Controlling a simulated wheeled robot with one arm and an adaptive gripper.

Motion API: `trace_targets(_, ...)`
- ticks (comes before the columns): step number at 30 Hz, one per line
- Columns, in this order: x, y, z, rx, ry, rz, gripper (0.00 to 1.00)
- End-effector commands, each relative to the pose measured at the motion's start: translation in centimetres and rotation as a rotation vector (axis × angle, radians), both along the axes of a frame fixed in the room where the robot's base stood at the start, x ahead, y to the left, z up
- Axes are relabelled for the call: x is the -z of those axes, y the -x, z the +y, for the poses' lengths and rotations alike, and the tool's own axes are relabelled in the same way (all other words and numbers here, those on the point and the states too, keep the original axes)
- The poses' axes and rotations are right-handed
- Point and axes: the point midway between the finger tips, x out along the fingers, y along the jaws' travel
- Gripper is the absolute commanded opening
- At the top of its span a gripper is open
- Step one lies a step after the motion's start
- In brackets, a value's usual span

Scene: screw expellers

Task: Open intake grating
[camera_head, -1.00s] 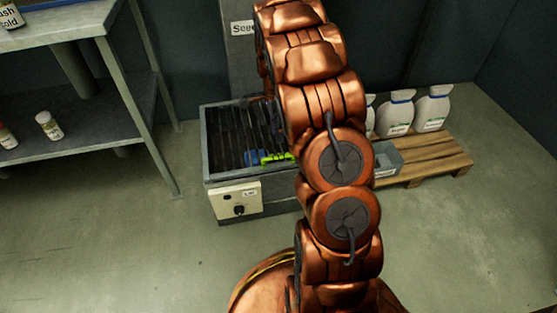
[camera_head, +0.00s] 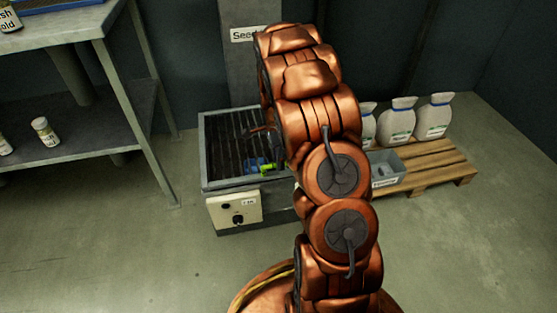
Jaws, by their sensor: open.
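The intake grating (camera_head: 225,140) is a set of dark parallel bars on top of a grey metal box (camera_head: 203,160) that stands on the floor, left of my arm. It lies flat, level with the box rim. A blue and lime-green piece (camera_head: 262,166) shows at its front right; I cannot tell if it is a handle. My gripper (camera_head: 262,132) shows only as a dark finger part over the right side of the grating; the rest is hidden behind my copper arm. I cannot tell if it touches the bars. The right part of the box is hidden by my arm.
A control panel with a black knob (camera_head: 238,219) is on the box front. A grey shelf table (camera_head: 80,123) with small bottles stands at the left. White sacks (camera_head: 396,121) stand on a wooden pallet (camera_head: 445,165) at the right, with a grey tray (camera_head: 385,170) by the pallet's near left edge.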

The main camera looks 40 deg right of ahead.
Motion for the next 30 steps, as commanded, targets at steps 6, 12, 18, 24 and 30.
trace_targets(6,-0.04,0.00,0.00,0.000,0.000,0.000,0.26)
trace_targets(12,-0.04,0.01,-0.01,0.000,0.000,0.000,0.05)
trace_targets(18,-0.04,-0.01,-0.02,0.000,0.000,-0.001,0.00)
trace_targets(24,-0.05,-0.02,-0.02,0.000,0.000,-0.001,0.00)
trace_targets(30,-0.16,-0.02,-0.02,0.000,0.000,0.000,0.00)
